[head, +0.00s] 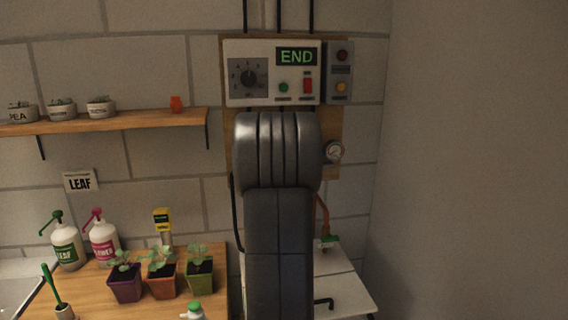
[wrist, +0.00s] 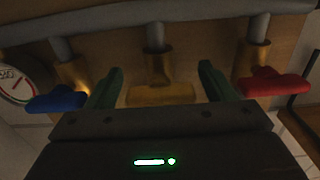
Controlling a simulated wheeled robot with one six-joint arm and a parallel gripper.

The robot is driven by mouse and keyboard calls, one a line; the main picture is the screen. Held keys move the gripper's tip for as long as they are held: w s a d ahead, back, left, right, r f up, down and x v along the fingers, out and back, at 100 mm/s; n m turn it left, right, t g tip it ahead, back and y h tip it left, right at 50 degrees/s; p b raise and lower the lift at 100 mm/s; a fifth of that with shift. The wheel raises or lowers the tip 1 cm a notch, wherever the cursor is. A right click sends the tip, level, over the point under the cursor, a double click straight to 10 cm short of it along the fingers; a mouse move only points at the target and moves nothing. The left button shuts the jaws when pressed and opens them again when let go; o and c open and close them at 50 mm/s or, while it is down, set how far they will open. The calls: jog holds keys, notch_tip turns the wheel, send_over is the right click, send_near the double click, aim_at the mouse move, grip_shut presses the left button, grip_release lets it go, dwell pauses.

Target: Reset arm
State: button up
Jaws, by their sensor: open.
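My gripper (wrist: 160,68) shows in the wrist view with its two dark green fingers spread apart. No object is held between them. A yellow valve handle (wrist: 160,95) appears in the gap between the fingers; I cannot tell how far beyond them it is. In the head view my grey arm stands upright in the middle, in front of the wall, and my gripper is hidden there. The control box (head: 272,72) above the arm has a display (head: 296,57) reading END in green.
In the wrist view a blue handle (wrist: 57,101) is left of the fingers and a red handle (wrist: 273,82) right. A gauge (wrist: 14,85) is at far left. In the head view, potted seedlings (head: 162,283) and pump bottles (head: 66,246) stand on the left bench, below a shelf (head: 120,124).

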jog(key=s+d+n+b, duration=0.2)
jog(key=s+n, duration=0.5)
jog(key=s, duration=0.3)
jog(key=shift+s+n, duration=0.35)
jog(key=shift+n, duration=0.05)
dwell(2.3)
jog(key=shift+b, duration=0.3)
